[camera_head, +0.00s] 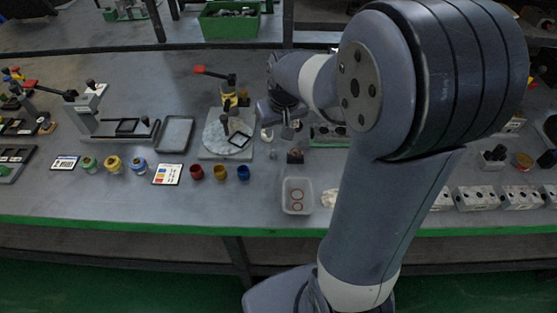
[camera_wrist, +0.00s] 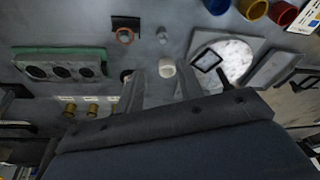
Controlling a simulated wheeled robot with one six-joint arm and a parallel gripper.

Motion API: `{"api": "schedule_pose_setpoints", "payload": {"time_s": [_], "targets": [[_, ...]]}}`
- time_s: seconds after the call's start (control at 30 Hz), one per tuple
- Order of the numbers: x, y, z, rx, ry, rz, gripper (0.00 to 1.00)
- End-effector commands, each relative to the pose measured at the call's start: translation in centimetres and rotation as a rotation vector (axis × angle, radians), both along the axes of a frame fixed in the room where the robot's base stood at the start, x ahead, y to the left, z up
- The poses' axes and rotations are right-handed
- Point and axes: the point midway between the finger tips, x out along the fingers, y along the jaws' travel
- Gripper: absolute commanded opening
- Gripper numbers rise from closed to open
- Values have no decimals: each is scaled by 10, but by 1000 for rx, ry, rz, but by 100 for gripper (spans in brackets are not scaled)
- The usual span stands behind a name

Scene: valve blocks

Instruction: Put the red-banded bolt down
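My gripper (camera_wrist: 160,75) is open, with a clear gap between its two fingers. In the head view it (camera_head: 287,127) hangs over the middle of the bench, right of the round white plate (camera_head: 215,136). A small white round piece (camera_wrist: 166,67) shows between the fingertips in the wrist view, touching neither finger. It also shows as a short pale cylinder (camera_head: 267,134) beside the plate in the head view.
A dark block with a copper-coloured ring (camera_wrist: 125,36) and a green-edged block with round holes (camera_wrist: 62,68) are near my gripper. Brass fittings (camera_wrist: 92,109) lie close by. Blue (camera_head: 243,172), yellow and red cups and a clear tray (camera_head: 297,208) stand at the front.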

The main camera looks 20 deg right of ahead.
Motion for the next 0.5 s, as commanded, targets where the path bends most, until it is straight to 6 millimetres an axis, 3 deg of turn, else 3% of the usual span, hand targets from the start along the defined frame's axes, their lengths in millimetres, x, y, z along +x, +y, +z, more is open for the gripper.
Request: {"api": "schedule_pose_setpoints", "payload": {"time_s": [0.3,0.5], "targets": [[12,2,-43,2,-1,-9,35],[14,3,-57,2,-1,-8,35]]}}
